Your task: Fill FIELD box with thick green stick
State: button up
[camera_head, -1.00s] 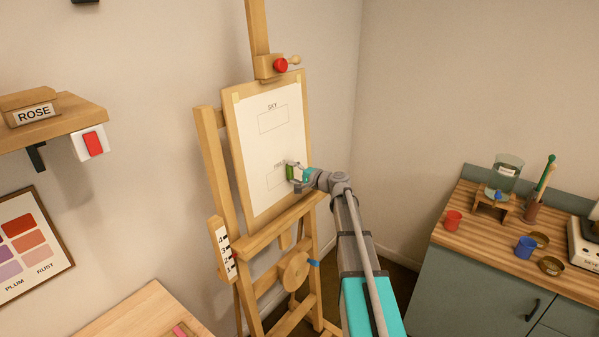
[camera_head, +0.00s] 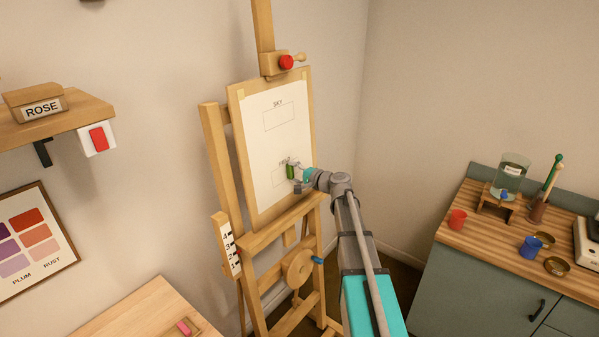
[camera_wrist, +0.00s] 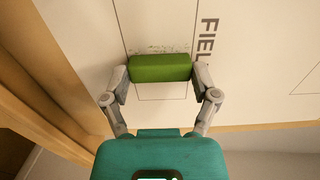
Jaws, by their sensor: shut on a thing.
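My gripper (camera_head: 295,179) is shut on the thick green stick (camera_wrist: 160,68), which lies crosswise between the two fingers in the wrist view. In the head view the green stick (camera_head: 290,171) stands in front of the lower part of the white paper (camera_head: 265,150) on the easel. The FIELD box (camera_wrist: 165,93) is a thin outlined rectangle behind the stick, partly hidden by it. Faint speckled dark marks (camera_wrist: 160,48) show beside the stick on the paper. The FIELD label (camera_wrist: 208,42) is partly cut off. I cannot tell whether the stick touches the paper.
The SKY box (camera_head: 279,116) is above on the same paper. The wooden easel (camera_head: 215,160) holds the board, with a ledge below. A shelf with a ROSE box (camera_head: 40,105) is on the left wall.

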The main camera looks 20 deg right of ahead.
aim_at(278, 177)
jog(key=shift+s+a, duration=0.75)
jog(key=shift+a, duration=0.25)
jog(key=shift+s+a, duration=0.35)
jog(key=shift+a, duration=0.25)
jog(key=shift+s+a, duration=0.3)
jog(key=shift+a, duration=0.25)
jog(key=shift+a, duration=0.1)
jog(key=shift+s+a, duration=0.85)
jog(key=shift+a, duration=0.15)
jog(key=shift+w, duration=0.15)
jog(key=shift+w+d, duration=0.1)
jog(key=shift+d, duration=0.05)
jog(key=shift+w+d, duration=0.3)
jog(key=shift+d, duration=0.2)
jog(key=shift+w+d, duration=0.25)
jog(key=shift+d, duration=0.25)
